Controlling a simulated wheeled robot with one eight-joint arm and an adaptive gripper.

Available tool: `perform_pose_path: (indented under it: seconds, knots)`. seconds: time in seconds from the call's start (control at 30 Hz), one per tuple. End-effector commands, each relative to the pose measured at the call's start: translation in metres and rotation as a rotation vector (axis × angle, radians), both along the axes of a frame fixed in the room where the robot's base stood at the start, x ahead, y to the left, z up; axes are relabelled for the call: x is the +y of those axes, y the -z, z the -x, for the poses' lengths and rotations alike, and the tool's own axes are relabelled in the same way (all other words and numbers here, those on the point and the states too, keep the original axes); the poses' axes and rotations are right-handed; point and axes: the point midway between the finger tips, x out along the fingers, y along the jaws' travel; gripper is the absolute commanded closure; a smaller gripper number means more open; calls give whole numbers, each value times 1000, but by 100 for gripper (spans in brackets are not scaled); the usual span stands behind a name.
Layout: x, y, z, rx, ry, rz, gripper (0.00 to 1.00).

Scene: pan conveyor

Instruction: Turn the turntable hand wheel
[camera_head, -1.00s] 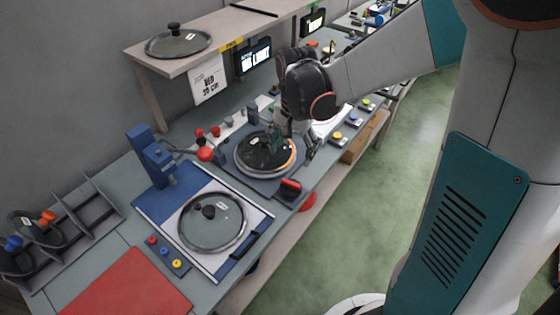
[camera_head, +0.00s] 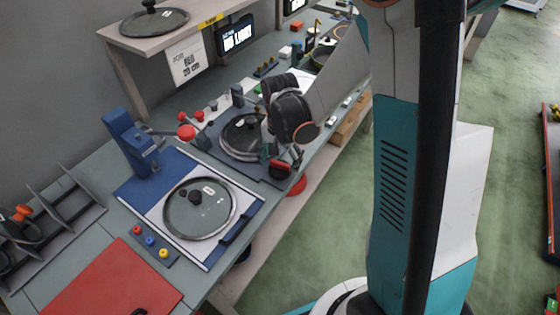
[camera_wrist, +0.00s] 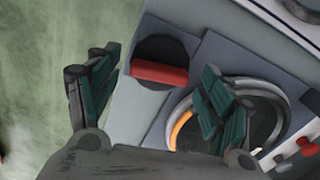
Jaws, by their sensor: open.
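The turntable (camera_head: 222,142) is a grey unit at the middle of the bench, with a round glass-lidded pan (camera_head: 241,133) on it. At its front corner is a black round hand wheel with a red bar grip (camera_head: 280,166), also in the wrist view (camera_wrist: 160,74). My gripper (camera_head: 272,156) is just above this corner, pointing down. In the wrist view my open gripper (camera_wrist: 160,62) has its teal fingers spread to either side of the red bar. Nothing is between them. I cannot tell whether a finger touches the wheel.
A blue station (camera_head: 245,210) with another glass lid (camera_head: 199,208) stands nearer. A red mat (camera_head: 95,285) lies at the bench's near end. A red round part (camera_head: 298,184) shows below the bench edge. A shelf (camera_head: 180,33) overhangs behind.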

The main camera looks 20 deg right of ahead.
Motion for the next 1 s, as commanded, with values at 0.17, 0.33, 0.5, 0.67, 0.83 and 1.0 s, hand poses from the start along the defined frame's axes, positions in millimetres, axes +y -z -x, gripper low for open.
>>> perform_pose_path:
  seconds: [0.17,0.33,0.5,0.67,0.83,1.0]
  knots:
    - [0,0,0,0,0,0,27]
    - [0,0,0,0,0,0,54]
    - [0,0,0,0,0,0,71]
    - [0,0,0,0,-7,0,71]
    - [0,0,0,0,-50,0,71]
    - [0,0,0,0,-146,0,71]
